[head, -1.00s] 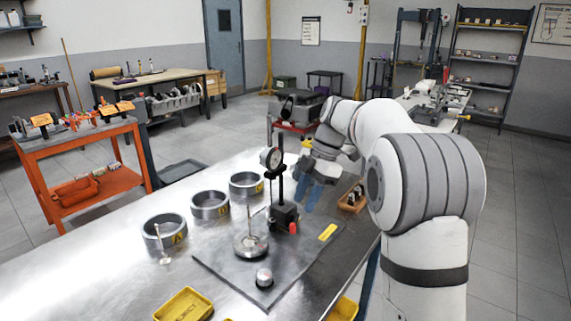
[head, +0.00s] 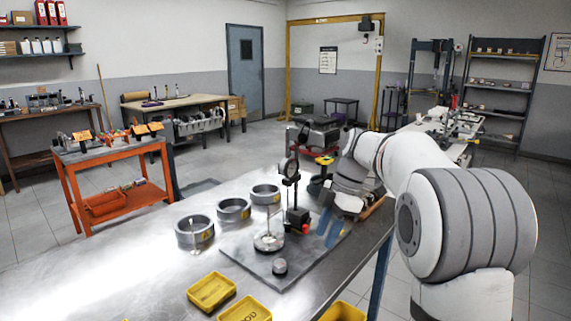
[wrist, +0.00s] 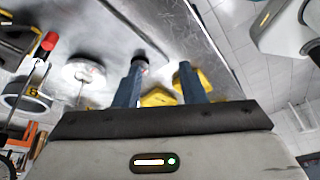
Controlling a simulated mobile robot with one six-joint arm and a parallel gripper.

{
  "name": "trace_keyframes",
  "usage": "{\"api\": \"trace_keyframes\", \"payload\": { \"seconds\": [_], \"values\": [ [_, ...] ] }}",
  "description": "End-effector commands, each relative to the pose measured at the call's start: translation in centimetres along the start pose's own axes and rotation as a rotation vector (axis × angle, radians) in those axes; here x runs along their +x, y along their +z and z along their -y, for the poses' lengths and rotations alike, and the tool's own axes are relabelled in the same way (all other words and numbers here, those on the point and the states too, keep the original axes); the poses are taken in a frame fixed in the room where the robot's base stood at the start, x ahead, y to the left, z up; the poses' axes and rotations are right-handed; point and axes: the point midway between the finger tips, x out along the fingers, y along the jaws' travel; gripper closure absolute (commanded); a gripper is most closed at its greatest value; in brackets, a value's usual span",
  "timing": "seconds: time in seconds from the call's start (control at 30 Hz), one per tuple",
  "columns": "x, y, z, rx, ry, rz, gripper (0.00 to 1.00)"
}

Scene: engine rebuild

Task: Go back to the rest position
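My gripper (head: 330,232) shows in the head view with its blue fingers pointing down, just right of the dial gauge stand (head: 297,217). In the wrist view the two blue fingers of my gripper (wrist: 160,72) are spread apart with nothing held between them. Whether the fingertips touch the grey mat (head: 262,262) cannot be told. My arm reaches in from the right of the head view.
Three metal rings (head: 234,210) stand on the steel table (head: 130,268). A disc with a rod (head: 269,242) and a small round part (head: 280,267) are on the mat. Yellow bins (head: 211,291) are at the front. An orange cart (head: 112,170) stands left.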

Motion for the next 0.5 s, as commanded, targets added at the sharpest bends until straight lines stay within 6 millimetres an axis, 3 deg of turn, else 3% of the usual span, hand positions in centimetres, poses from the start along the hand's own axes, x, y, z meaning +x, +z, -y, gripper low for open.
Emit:
{"api": "trace_keyframes", "payload": {
  "seconds": [0.37, 0.5],
  "values": [
    [-1.1, -1.0, 5.6, 0.393, 0.07, 0.083, 0.63],
    [-1.3, -1.3, 9.4, 0.642, 0.131, 0.122, 0.63]
  ]
}}
